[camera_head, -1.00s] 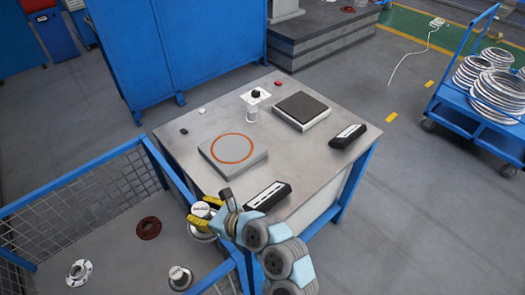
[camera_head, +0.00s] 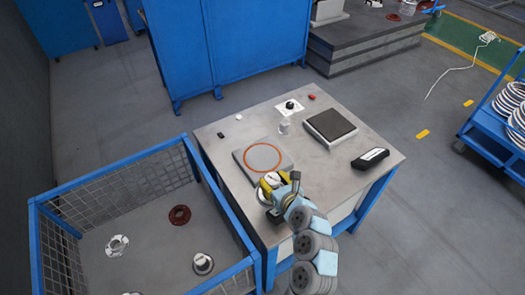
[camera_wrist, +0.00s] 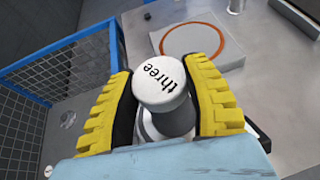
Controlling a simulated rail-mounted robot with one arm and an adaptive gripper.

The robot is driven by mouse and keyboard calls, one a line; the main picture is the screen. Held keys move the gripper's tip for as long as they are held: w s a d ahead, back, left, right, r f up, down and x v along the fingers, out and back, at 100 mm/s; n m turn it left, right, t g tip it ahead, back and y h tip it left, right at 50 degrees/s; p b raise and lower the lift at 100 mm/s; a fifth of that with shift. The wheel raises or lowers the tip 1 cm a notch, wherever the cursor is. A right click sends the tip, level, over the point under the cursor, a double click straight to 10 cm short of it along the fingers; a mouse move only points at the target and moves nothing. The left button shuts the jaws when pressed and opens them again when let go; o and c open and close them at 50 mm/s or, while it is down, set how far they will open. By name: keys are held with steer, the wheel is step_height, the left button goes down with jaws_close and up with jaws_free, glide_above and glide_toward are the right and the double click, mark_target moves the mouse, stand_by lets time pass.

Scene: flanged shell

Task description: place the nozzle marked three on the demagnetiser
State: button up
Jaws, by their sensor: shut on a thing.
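The nozzle marked three has a white round cap with "three" on it in the wrist view (camera_wrist: 160,82) and a grey flanged body below. My gripper (camera_wrist: 166,76) is shut on it, with a yellow finger on each side. In the head view my gripper (camera_head: 270,186) holds it above the table, by the front edge of a grey block with an orange ring (camera_head: 263,158). That block also shows ahead in the wrist view (camera_wrist: 203,40). A second block with a dark top (camera_head: 331,124) stands further right. No label shows which one is the demagnetiser.
The mesh-sided blue bin (camera_head: 110,173) at left holds a dark red ring (camera_head: 180,214) and several flanged parts, one nearby (camera_head: 203,263). The table (camera_head: 225,135) also bears a clear cup (camera_head: 284,126) and a black device (camera_head: 370,158). The table's left strip is mostly clear.

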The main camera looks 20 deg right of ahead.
steer(key=d+m+h+p, duration=0.1)
steer(key=d+p, duration=0.1)
steer(key=d+r+m+h+p, duration=0.1)
steer(key=shift+w+d+r+h+p, duration=0.1)
steer(key=shift+d+r+h+p, duration=0.05)
steer(key=shift+d+h+p, duration=0.2)
steer(key=d+f+m+h+p, duration=0.1)
steer(key=p, duration=0.1)
steer(key=d+f+m+g+h+p, duration=0.1)
steer(key=m+h+p, duration=0.1)
steer(key=p, duration=0.1)
steer(key=shift+w+d+p, duration=0.1)
steer(key=shift+d+p, duration=0.1)
steer(key=shift+p, duration=0.1)
steer(key=shift+f+h+p, duration=0.1)
steer(key=shift+h+p, duration=0.15)
steer(key=shift+p, duration=0.2)
steer(key=w+a+r+p, duration=0.6)
steer(key=w+r+p, duration=0.1)
steer(key=p, duration=0.4)
steer(key=shift+w+a+r+m+h+p, duration=0.3)
steer(key=shift+w+a+r+m, duration=0.1)
steer(key=shift+r, duration=0.2)
